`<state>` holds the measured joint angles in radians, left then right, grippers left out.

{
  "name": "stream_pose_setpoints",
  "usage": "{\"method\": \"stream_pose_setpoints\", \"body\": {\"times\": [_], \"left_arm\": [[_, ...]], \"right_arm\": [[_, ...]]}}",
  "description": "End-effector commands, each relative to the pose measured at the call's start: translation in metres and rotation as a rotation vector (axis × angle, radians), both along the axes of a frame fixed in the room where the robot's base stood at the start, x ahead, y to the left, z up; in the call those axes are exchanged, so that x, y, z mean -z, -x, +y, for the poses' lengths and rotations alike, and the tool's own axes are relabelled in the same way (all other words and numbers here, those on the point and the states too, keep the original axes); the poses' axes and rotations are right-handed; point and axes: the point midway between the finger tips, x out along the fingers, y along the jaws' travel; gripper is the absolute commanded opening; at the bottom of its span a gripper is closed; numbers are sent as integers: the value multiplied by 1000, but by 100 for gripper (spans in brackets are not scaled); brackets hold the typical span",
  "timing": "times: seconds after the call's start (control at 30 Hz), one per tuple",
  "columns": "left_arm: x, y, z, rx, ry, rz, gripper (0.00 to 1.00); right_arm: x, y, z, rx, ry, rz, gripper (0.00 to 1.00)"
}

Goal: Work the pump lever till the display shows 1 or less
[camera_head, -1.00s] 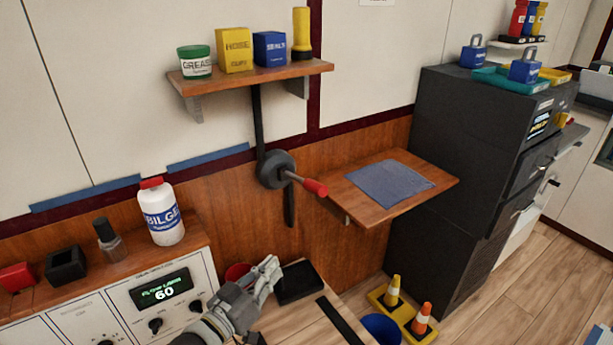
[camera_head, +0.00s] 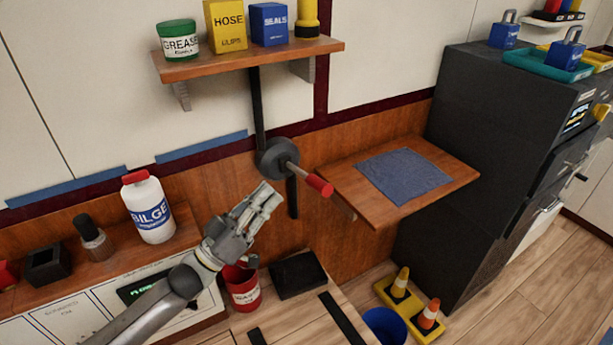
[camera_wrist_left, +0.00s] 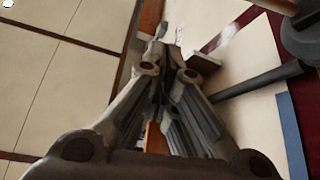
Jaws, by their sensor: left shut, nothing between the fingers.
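The pump lever (camera_head: 299,176) is a metal bar with a red grip (camera_head: 319,185), sticking out from a round grey hub (camera_head: 278,158) on the wall. The display (camera_head: 140,289) on the console is mostly hidden behind my left arm; its number cannot be read. My left gripper (camera_head: 270,195) is shut and empty, left of the red grip and below the hub, apart from both. In the left wrist view the closed fingers (camera_wrist_left: 175,60) point up the picture, and part of the grey hub (camera_wrist_left: 303,38) shows at the top right. My right gripper is not in view.
A shelf (camera_head: 220,62) with a grease tub, boxes and a yellow torch hangs above the lever. A small wooden wall table (camera_head: 440,184) with a blue cloth is to the right.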

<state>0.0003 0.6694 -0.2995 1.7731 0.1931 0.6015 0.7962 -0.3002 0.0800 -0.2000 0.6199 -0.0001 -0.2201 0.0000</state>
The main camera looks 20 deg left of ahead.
Motion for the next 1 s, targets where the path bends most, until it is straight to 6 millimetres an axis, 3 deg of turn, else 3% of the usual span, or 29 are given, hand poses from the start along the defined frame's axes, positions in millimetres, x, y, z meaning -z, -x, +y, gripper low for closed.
{"method": "stream_pose_setpoints", "body": {"times": [0.27,0.7,0.8,1.0], "left_arm": [[-12,-13,-10,-1,3,-4,0],[-55,-73,-55,0,1,-1,0],[-30,-70,-59,-2,0,5,0],[-14,-69,-63,-2,1,3,0]], "right_arm": [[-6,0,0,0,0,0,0],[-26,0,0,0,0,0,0],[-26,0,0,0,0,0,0],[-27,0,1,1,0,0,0]]}}
